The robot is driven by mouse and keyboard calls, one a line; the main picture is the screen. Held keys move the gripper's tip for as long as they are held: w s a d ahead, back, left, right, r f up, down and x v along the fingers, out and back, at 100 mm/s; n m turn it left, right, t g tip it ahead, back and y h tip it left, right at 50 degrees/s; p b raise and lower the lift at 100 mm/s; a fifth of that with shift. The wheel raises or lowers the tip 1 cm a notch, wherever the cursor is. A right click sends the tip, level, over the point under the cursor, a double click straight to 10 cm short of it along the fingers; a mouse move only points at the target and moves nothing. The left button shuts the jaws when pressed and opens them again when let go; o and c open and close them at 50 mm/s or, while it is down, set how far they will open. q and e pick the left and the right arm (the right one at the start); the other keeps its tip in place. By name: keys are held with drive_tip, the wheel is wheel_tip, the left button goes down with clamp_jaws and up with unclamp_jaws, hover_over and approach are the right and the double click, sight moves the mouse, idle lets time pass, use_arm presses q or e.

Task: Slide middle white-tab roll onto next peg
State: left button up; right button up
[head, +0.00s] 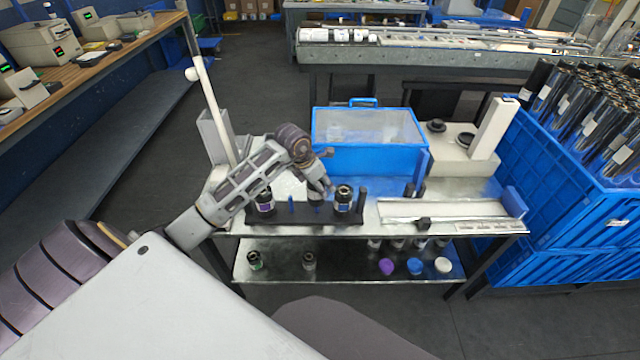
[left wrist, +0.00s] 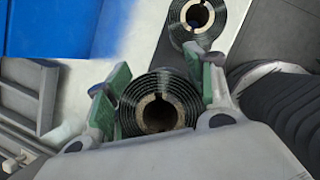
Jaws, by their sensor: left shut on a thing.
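My left gripper (head: 318,187) is over the dark peg rack (head: 300,216) on the metal cart, between two standing rolls. It is shut on a dark roll (head: 315,199), largely hidden by the fingers in the head view. In the left wrist view the green-padded fingers (left wrist: 158,88) press both sides of this roll (left wrist: 158,80), and its notched, pale-brown core faces the camera. I cannot tell whether it is still around a peg. A purple-labelled roll (head: 264,201) stands to the left, another roll (head: 343,198) to the right. No white tab is readable.
A blue bin with a clear lid (head: 365,142) stands behind the rack. A flat metal tray (head: 450,212) lies to the right. The lower shelf (head: 345,264) holds small rolls and coloured caps. A blue crate of rolls (head: 575,200) is at far right.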

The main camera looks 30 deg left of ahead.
use_arm(q)
drive_tip(key=shift+f, duration=0.35)
drive_tip(key=o, duration=1.3)
drive_tip(key=shift+d, duration=0.1)
drive_tip(key=shift+o, duration=0.2)
drive_tip(key=shift+r, duration=0.2)
drive_tip(key=shift+v, duration=3.8)
drive_tip(key=shift+r, duration=0.15)
